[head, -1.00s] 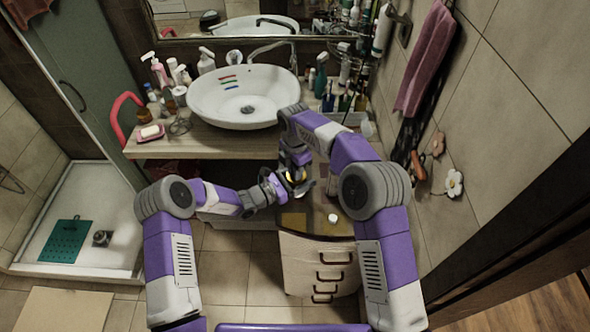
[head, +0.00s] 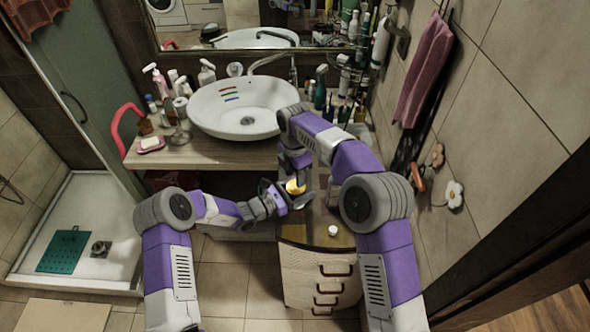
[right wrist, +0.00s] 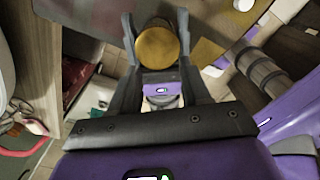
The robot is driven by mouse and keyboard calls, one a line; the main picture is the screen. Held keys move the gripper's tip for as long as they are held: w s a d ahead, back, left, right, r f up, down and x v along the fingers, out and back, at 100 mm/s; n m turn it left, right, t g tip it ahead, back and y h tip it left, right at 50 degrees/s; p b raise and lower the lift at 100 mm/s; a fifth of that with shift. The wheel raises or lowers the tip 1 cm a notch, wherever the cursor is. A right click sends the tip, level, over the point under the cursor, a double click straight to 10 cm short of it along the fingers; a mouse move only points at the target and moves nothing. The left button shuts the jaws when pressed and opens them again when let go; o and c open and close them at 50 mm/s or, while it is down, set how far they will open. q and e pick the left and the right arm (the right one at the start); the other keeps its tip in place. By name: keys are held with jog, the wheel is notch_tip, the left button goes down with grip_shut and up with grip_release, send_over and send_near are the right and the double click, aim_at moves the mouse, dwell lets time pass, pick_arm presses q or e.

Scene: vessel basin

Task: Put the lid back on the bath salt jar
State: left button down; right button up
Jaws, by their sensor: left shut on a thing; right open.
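A round thing with a yellow-gold top (head: 295,187) is held above the front of the cabinet. I cannot tell whether it is the jar itself or its lid. My left gripper (head: 284,194) is shut on it from the left. My right gripper (right wrist: 157,28) points down from above, open, with its two dark fingers on either side of the yellow top (right wrist: 157,48) in the right wrist view. I cannot tell whether they touch it. A small white round thing (head: 333,231) lies on the cabinet top to the right; its kind is unclear.
The cabinet (head: 320,272) with drawers stands below my grippers, with a yellowish flat patch (right wrist: 207,52) on its top. The white basin (head: 248,105) and counter, crowded with bottles, are behind. The tiled wall with a pink towel (head: 424,70) is at right.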

notch_tip(320, 180, up, 12)
dwell(0.5)
pick_arm(q)
jog(key=shift+c, duration=0.2)
grip_release()
jog(key=shift+b+v, duration=0.3)
jog(key=shift+v, duration=3.5)
pick_arm(e)
jog(key=shift+f, duration=0.35)
